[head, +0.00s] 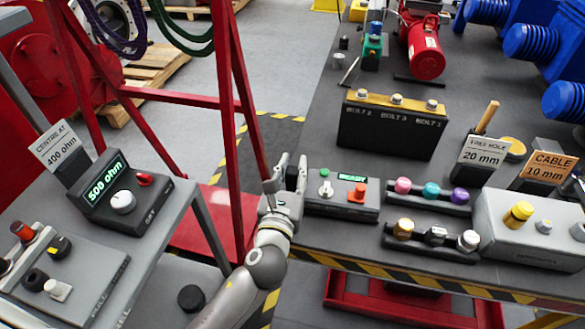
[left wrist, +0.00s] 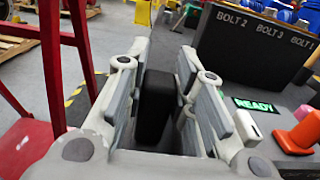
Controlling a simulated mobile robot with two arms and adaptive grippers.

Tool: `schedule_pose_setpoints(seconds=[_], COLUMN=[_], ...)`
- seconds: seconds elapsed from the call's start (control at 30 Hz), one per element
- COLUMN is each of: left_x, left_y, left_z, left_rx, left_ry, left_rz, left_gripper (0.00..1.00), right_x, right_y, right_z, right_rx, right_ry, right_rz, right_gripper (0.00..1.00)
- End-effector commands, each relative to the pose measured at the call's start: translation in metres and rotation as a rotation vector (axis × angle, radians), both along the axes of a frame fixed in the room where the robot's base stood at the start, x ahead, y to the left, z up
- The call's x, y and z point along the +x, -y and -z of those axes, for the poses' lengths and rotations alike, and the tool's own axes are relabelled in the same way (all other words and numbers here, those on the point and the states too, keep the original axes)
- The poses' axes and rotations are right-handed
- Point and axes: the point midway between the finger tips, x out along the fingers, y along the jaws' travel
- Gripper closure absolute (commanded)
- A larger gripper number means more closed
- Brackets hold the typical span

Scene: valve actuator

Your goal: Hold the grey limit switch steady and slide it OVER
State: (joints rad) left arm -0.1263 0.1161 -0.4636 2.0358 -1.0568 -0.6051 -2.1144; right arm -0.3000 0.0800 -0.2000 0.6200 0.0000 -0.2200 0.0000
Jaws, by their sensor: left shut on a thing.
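My left gripper (head: 285,170) is at the near left corner of the right-hand table, beside the box with the green READY display. In the left wrist view its fingers (left wrist: 158,85) close around a dark, upright block (left wrist: 155,105), which sits between the pads. The block looks nearly black; I cannot tell for certain whether it is the grey limit switch. In the head view the fingers mostly hide it. My right gripper is not in view.
The READY box (head: 340,198) with its orange knob (head: 357,192) stands close right of my left gripper. The dark bolt block (head: 388,130) is behind it. A red frame (head: 232,110) rises just left. The 500 ohm box (head: 122,195) sits on the left table.

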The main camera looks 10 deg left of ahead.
Motion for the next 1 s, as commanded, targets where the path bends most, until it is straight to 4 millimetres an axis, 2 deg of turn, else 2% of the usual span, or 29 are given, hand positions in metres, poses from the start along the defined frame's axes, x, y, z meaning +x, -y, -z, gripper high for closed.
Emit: schedule_pose_setpoints(seconds=[1.0], left_x=[0.0004], left_y=[-0.0001], left_z=[0.0065], left_rx=[-0.002], left_ry=[0.004], left_rz=[0.000], left_gripper=[1.00], right_x=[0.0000], right_y=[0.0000], right_z=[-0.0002], right_rx=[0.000], right_ry=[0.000], right_rz=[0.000], right_gripper=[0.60])
